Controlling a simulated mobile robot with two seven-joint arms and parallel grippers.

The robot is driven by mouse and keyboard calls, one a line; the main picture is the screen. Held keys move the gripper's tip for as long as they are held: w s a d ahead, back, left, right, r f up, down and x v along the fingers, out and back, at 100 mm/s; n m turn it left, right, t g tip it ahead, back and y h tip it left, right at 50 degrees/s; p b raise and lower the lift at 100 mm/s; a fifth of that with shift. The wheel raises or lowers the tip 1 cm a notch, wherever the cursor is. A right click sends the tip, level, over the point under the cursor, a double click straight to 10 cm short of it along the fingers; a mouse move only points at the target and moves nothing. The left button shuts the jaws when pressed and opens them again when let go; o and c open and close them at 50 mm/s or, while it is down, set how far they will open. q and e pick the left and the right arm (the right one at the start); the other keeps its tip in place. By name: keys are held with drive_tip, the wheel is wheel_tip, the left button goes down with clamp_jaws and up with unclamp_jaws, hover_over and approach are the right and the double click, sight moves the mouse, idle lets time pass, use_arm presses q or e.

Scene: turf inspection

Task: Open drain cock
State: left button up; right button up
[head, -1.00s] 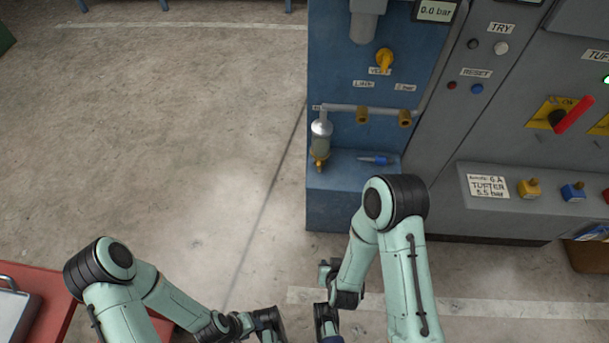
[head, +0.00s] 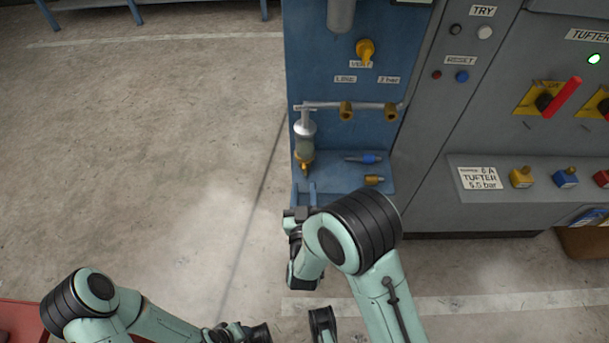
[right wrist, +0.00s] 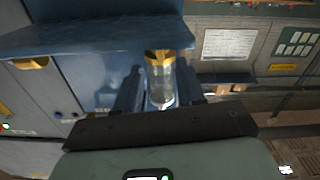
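The drain cock (head: 305,168) is the small brass piece under the clear filter bowl (head: 304,146) on the blue panel. In the right wrist view, which looks upside down, the brass cock (right wrist: 160,57) and the clear bowl (right wrist: 160,85) show in line with the gap of my right gripper (right wrist: 159,88). Its two dark fingers stand apart on either side of the bowl in the picture; no contact is visible. In the head view my right gripper (head: 305,193) is just below the cock. My left gripper (head: 250,334) is low at the bottom edge, its finger gap unclear.
A blue ledge (head: 340,180) juts out below the bowl, with a blue-handled tool (head: 363,159) and a brass fitting (head: 374,180) on it. A pipe (head: 325,106) with brass fittings runs above. The grey cabinet (head: 440,180) stands to the right.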

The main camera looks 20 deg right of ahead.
sight(305, 172)
drive_tip(key=x, duration=0.5)
drive_tip(key=shift+w, duration=0.15)
use_arm(q)
drive_tip(key=shift+w+a+f, duration=0.25)
drive_tip(key=shift+w+f, duration=0.05)
drive_tip(key=shift+w, duration=0.1)
